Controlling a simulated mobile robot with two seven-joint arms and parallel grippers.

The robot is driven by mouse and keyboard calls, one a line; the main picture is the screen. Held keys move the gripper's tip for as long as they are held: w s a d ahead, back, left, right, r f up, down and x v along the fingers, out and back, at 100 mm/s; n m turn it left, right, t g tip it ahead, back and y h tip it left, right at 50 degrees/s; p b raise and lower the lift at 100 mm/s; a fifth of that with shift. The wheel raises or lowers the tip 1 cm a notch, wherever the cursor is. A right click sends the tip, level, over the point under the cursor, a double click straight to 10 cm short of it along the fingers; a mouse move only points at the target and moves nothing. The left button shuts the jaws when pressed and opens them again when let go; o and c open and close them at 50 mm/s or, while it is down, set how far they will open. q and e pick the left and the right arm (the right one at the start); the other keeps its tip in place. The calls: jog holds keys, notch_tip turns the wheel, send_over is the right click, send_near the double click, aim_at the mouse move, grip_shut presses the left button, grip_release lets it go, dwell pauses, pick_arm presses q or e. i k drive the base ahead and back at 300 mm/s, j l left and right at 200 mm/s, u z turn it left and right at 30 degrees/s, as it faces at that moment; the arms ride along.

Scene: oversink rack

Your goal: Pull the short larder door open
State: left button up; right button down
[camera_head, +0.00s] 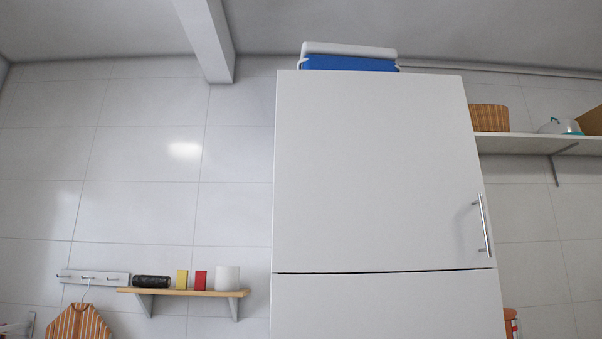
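A tall white larder cabinet (388,306) stands in the middle right of the head view. Its upper, shorter door (370,170) is flush with the cabinet front and looks shut. A vertical silver bar handle (484,226) sits near the door's lower right edge. A thin dark gap separates this door from the lower front panel. Neither of my grippers shows in this view.
A blue and white cool box (348,58) sits on top of the cabinet. A wall shelf (540,144) with a basket (489,118) is to the right. A low wooden shelf (185,291) and an orange striped apron (78,322) are at left. A ceiling beam hangs above.

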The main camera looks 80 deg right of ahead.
aim_at(374, 171)
jog(key=z, duration=2.95)
jog(key=i+l+u, duration=0.1)
jog(key=l, duration=0.8)
jog(key=i+l+u, duration=0.1)
jog(key=l, duration=0.75)
jog(key=i+l+u, duration=0.1)
jog(key=i+l, duration=0.15)
jog(key=l, duration=0.7)
jog(key=l+u, duration=0.1)
jog(key=l, duration=0.8)
jog(key=i, duration=0.05)
